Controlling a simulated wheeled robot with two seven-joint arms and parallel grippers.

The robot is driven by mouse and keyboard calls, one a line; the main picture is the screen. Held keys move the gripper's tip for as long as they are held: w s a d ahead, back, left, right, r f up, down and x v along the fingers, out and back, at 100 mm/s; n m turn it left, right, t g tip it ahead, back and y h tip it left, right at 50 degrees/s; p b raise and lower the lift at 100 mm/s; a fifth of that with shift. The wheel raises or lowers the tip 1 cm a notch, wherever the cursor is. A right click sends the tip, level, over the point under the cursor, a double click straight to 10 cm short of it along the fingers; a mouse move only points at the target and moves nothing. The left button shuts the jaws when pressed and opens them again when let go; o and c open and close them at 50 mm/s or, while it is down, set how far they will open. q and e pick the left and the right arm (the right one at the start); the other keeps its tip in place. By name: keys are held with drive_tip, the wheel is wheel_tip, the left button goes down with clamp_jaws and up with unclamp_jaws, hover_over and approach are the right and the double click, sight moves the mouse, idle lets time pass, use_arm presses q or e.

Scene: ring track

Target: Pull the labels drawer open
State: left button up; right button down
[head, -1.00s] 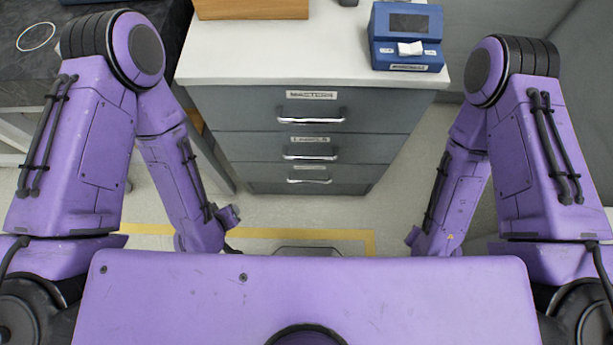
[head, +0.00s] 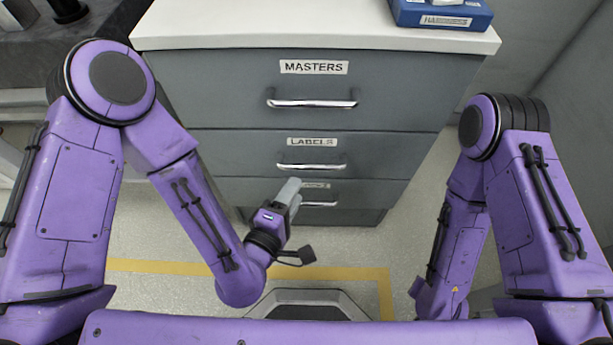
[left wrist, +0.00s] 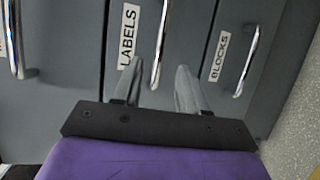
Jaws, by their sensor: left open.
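The labels drawer (head: 230,152) is the middle drawer of a grey cabinet, with a white LABELS sign and a silver bar handle (head: 312,168). It looks shut, flush with the others. My left gripper (head: 291,189) is open and empty, just below this handle in the head view, covering part of the bottom drawer. In the left wrist view, the labels handle (left wrist: 160,50) appears between the two grey fingers (left wrist: 165,72); I see no contact and cannot tell the depth gap. My right gripper is out of view.
The masters drawer (head: 220,95) is above and the blocks drawer (left wrist: 245,55) below; both look shut. A blue device (head: 440,14) stands on the white cabinet top (head: 260,25). A dark counter (head: 60,40) is at the left. Open floor lies before the cabinet.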

sight(309, 169)
use_arm(q)
drive_tip(key=x, duration=0.7)
drive_tip(key=shift+w, duration=0.2)
clamp_jaws()
